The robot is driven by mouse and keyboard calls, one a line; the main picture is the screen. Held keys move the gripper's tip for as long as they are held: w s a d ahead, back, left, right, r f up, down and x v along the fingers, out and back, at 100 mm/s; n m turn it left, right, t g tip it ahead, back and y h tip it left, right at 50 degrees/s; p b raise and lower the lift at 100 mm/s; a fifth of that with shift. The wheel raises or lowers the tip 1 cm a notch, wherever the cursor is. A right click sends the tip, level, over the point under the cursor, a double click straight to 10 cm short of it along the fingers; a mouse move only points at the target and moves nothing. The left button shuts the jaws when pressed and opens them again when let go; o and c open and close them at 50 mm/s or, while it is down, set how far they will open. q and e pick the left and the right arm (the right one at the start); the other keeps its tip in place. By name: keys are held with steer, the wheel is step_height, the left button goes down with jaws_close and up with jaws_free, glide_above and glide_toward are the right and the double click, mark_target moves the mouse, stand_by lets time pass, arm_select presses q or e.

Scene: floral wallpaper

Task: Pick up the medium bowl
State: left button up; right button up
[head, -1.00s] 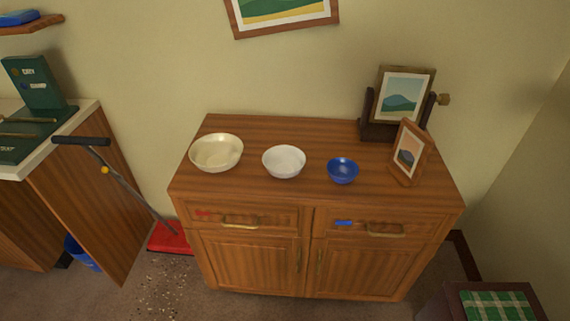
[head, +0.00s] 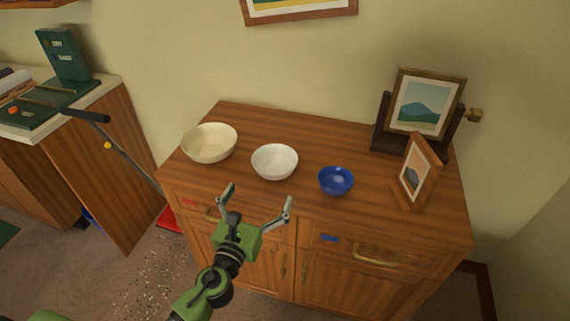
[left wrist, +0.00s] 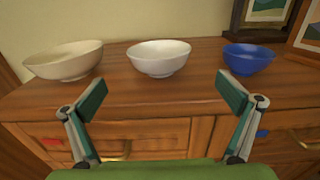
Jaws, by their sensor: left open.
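The medium bowl is the white bowl (head: 274,162), standing upright on the wooden cabinet top between a larger cream bowl (head: 209,143) and a smaller blue bowl (head: 336,181). In the left wrist view the white bowl (left wrist: 159,58) is centred beyond my fingers, with the cream bowl (left wrist: 65,61) at left and the blue bowl (left wrist: 248,59) at right. My left gripper (head: 256,196) is open and empty, its fingers spread wide in front of the white bowl near the cabinet's front edge, not touching it. My right gripper is not in view.
Two picture frames (head: 425,104) (head: 415,171) stand on the right of the cabinet top (head: 290,130). Drawers and doors with handles lie below its front edge. A broom-like handle (head: 86,115) leans at left by the neighbouring counter. Debris (head: 150,275) lies on the floor.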

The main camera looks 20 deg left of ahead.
mark_target(275, 170)
arm_select(q)
steer(key=w, duration=1.3)
steer(key=shift+w+d+r+p, duration=0.15)
steer(key=shift+w+r+p, duration=0.05)
steer(key=shift+w+p, duration=0.1)
steer(key=shift+r, duration=0.1)
steer(key=c, duration=1)
